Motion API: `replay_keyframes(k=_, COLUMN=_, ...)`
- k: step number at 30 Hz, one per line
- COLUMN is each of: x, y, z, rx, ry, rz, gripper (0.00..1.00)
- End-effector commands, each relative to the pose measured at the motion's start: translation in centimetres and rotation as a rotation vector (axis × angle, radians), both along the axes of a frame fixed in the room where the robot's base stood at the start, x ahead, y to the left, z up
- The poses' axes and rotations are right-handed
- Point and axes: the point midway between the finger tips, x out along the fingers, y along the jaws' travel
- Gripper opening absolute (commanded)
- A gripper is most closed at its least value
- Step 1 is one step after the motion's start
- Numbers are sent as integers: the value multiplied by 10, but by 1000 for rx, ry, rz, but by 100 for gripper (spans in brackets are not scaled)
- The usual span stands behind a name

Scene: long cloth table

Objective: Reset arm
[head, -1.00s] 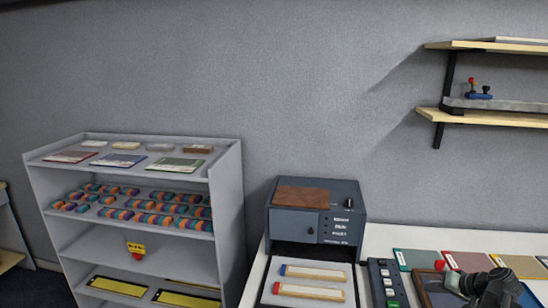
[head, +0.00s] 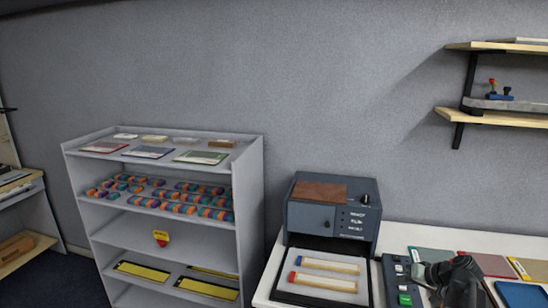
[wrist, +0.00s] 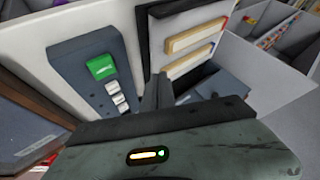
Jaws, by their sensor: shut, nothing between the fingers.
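My gripper (wrist: 158,88) is shut and empty; its dark fingers stand together in the middle of the wrist view. Behind them are a dark control panel (wrist: 88,66) with a green button and a tray (wrist: 155,44) holding two pale bars. In the head view, a dark part of my arm (head: 458,279) is at the bottom right, beside the control panel (head: 392,270). The fingertips cannot be made out there.
A dark blue machine (head: 333,217) with a tray (head: 316,286) stands on the white table (head: 405,233). Coloured flat boards lie to the right. A grey shelf unit (head: 245,190) stands left, and wall shelves (head: 487,117) hang upper right.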

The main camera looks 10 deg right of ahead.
Motion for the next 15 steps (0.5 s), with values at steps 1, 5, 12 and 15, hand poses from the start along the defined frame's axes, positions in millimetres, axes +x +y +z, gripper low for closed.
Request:
replay_keyframes(k=1, x=11, y=26, z=-1, rx=-5, ry=5, rz=42, gripper=0)
replay_keyframes(k=5, x=35, y=108, z=-9, rx=-38, ry=38, rz=180, gripper=0)
replay_keyframes(k=12, x=28, y=301, z=-39, rx=-166, ry=212, rz=471, gripper=0)
replay_keyframes(k=15, x=7, y=352, z=-51, rx=-241, ry=300, rz=535, gripper=0)
